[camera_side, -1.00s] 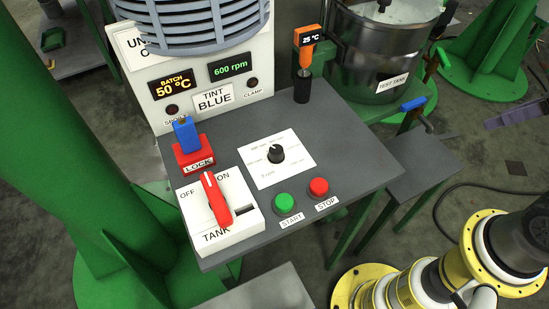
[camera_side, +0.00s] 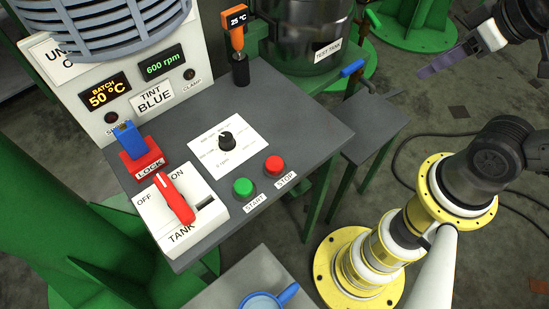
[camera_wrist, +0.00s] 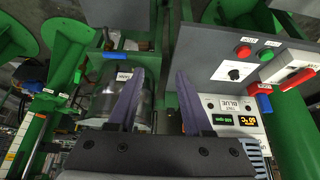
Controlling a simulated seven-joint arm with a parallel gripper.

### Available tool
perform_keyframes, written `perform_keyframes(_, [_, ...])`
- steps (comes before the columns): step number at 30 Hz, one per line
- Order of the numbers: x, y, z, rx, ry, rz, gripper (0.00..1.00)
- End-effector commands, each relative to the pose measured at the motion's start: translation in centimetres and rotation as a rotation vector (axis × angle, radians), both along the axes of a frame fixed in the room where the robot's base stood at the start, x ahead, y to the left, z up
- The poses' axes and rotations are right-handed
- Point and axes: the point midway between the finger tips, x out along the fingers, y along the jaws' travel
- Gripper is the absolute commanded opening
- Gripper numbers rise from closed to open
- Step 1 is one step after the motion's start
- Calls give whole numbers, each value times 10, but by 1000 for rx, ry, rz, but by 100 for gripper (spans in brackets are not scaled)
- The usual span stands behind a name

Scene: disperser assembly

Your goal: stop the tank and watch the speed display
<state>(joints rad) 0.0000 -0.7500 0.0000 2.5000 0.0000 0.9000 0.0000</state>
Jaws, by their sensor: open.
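The red STOP button (camera_side: 274,165) sits beside the green START button (camera_side: 242,187) at the front of the grey bench. The green speed display (camera_side: 162,62) reads 600 rpm. The black speed knob (camera_side: 226,140) stands on a white dial card. My gripper (camera_side: 435,66) is at the far upper right of the side view, well away from the buttons. In the wrist view its purple fingers (camera_wrist: 158,85) are apart with nothing between them; the STOP button (camera_wrist: 244,51) is right of them.
A blue padlock-like block (camera_side: 128,138) stands in the red LOCK base. An orange thermometer (camera_side: 236,38) showing 25 °C stands at the bench's back. The TEST TANK (camera_side: 310,30) is behind. The BATCH display (camera_side: 107,92) reads 50 °C. A blue mug (camera_side: 265,302) is at the bottom edge.

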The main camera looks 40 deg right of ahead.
Motion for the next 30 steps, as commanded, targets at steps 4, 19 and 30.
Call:
perform_keyframes(4, [0,0,0,0,0,0,50])
perform_keyframes(19, [0,0,0,0,0,0,0])
perform_keyframes(30, [0,0,0,0,0,0,0])
